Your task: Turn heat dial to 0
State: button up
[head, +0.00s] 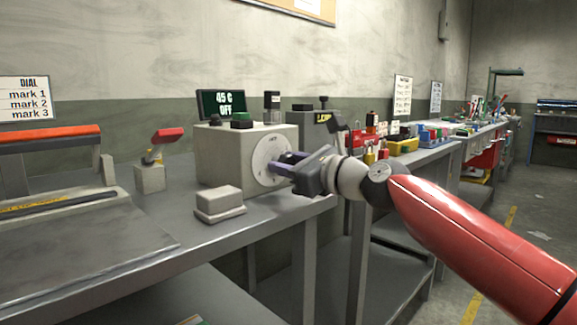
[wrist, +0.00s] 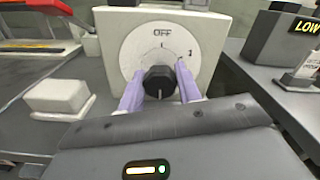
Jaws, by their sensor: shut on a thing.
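The heat dial is a round white scale plate with a black knob (wrist: 159,82) at its centre, on the front of a beige box (head: 218,158). The plate (head: 262,152) shows "OFF" at its top and small marks around it in the wrist view. My gripper (head: 285,165) is at the dial, and in the wrist view its two pale purple fingers (wrist: 159,88) stand on either side of the knob, shut on it. A light line on the knob faces down toward my gripper. A display (head: 222,104) behind the box reads "45 C OFF".
A small pale block (head: 218,203) sits on the bench (head: 150,225) in front of the box. A red-handled lever (head: 160,150) stands to the left. A dark unit labelled "LOW" (wrist: 280,40) stands right of the box.

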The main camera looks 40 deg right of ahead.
jog(key=n+b, duration=0.1)
jog(key=n, duration=0.1)
jog(key=n+b, duration=0.2)
jog(key=shift+f+n, duration=0.2)
jog(key=shift+n, duration=0.2)
jog(key=n+b, duration=0.2)
jog(key=n, duration=0.2)
jog(key=shift+n+b, duration=0.3)
jog(key=n+b, duration=0.1)
jog(key=n, duration=0.3)
jog(key=shift+n+b, duration=0.3)
jog(key=shift+b, duration=0.05)
jog(key=n+b, duration=0.1)
jog(key=n, duration=0.3)
jog(key=shift+n, duration=0.3)
jog(key=n+b, duration=0.1)
jog(key=n, duration=0.7)
jog(key=shift+b, duration=0.35)
jog(key=n, duration=0.4)
jog(key=shift+n, duration=2.2)
